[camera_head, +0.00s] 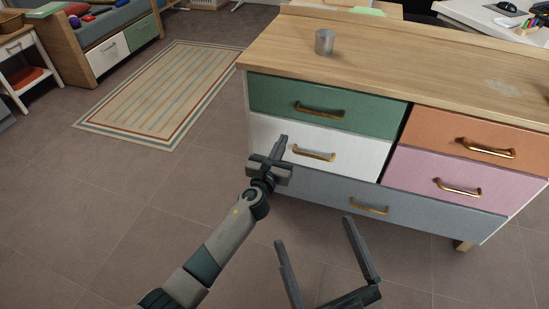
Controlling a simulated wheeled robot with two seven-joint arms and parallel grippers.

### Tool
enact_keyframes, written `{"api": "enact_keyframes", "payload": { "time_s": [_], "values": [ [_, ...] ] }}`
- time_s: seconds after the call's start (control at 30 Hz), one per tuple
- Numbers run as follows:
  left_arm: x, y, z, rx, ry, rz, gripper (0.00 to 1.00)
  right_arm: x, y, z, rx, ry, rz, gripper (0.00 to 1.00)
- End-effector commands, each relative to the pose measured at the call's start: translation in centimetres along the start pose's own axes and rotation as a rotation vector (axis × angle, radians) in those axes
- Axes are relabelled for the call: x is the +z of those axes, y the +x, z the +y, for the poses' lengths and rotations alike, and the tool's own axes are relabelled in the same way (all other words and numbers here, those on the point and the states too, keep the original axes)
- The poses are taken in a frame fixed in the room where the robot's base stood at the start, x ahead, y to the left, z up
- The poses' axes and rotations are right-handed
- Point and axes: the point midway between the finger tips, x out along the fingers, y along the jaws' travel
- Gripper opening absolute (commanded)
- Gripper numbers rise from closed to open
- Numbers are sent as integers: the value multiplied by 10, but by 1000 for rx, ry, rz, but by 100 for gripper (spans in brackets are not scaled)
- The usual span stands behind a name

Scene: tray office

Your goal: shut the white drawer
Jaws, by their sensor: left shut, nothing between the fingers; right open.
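The white drawer (350,152) is in the left column of the dresser, below the green drawer (370,117) and above the wide grey drawer (325,195). Its front looks nearly in line with the fronts around it; I cannot tell whether a small gap remains. Its brass handle (314,154) is in view. My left gripper (281,146) is shut and empty, in front of the white front, left of the handle. Its fingers hide part of the front, and I cannot tell whether they touch it. My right gripper (313,230) is open and empty, lower down, in front of the dresser.
The dresser's wooden top (420,65) holds a metal cup (324,42). An orange drawer (470,135) and a pink drawer (445,175) are at the right. A striped rug (165,90) lies on the floor to the left. The tiled floor (110,220) at the lower left is clear.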

Motion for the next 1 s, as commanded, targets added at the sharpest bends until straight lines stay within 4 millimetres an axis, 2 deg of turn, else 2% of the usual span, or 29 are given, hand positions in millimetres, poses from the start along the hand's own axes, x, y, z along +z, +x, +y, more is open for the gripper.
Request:
{"api": "enact_keyframes", "payload": {
  "time_s": [0.3,0.5,0.7,1.0],
  "values": [
    [1,-41,1,0,0,2,0,38,1,13,21,6,-222,100],
    [0,-63,0,0,0,1,0,57,-3,18,31,11,-325,100],
    [0,-72,0,0,0,0,0,65,-6,21,35,13,-368,100],
    [0,-72,0,0,0,0,0,66,-6,21,35,13,-370,100]
  ]
}}
